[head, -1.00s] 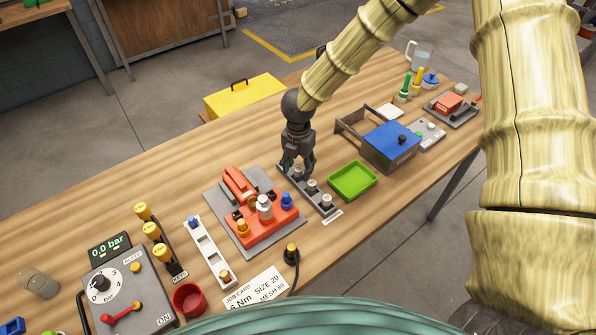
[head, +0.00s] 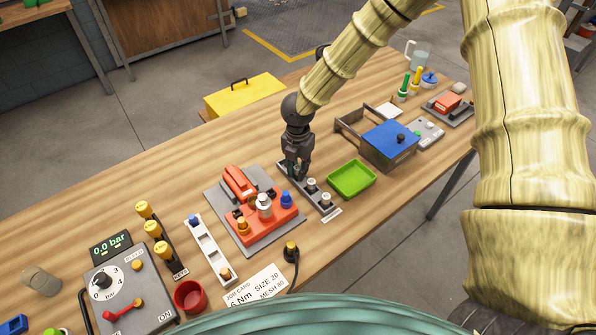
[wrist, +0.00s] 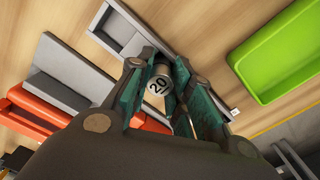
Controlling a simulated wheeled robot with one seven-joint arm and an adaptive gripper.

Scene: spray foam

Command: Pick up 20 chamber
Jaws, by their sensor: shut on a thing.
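The chamber marked 20 (wrist: 158,86) is a small silver cylinder. In the wrist view it sits between the teal-padded fingers of my gripper (wrist: 172,95), which are shut on it. In the head view my gripper (head: 294,172) points down at the far end of a grey rack (head: 328,208), and the fingers mostly hide the chamber.
An orange fixture (head: 268,212) on a grey plate stands left of the rack. A green tray (head: 352,179) lies to the right, with a blue-topped box (head: 390,145) behind it. A white holder (head: 208,250) and a control box (head: 125,290) stand further left.

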